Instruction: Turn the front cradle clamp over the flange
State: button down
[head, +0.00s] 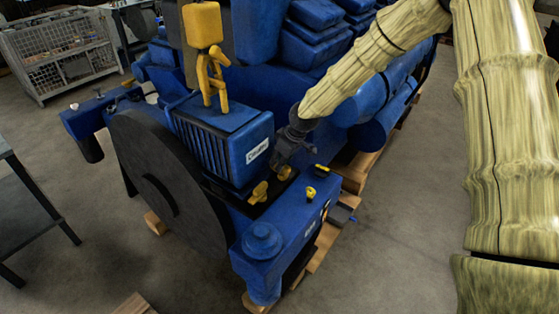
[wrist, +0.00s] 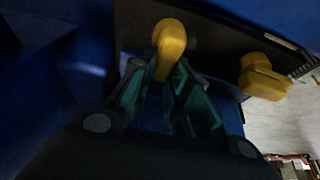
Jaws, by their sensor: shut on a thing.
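My gripper (head: 282,164) reaches down to the blue flange-side block at the engine's near end. In the wrist view my gripper (wrist: 166,82) has its fingers closed on a yellow clamp (wrist: 170,38), whose rounded end sticks out beyond the fingertips. In the head view this clamp (head: 285,173) shows just below the fingers, partly hidden by them. A second yellow clamp (head: 258,192) sits to its left on the dark strip. I cannot tell from the frames which one is called front, nor exactly how the held clamp lies over the flange.
More yellow pieces (head: 310,192) and (head: 322,169) stand on the blue block (head: 285,225) to the right. A blue box with a grille (head: 225,135) and a yellow figure-like lever (head: 207,60) rise close left of my gripper. A large dark disc (head: 165,190) stands left.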

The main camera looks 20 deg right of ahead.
jog(key=shift+d, duration=0.1)
jog(key=c, duration=1.4)
grip_release()
jog(key=shift+s, duration=0.1)
jog(key=shift+o, duration=0.2)
jog(key=v, duration=1.2)
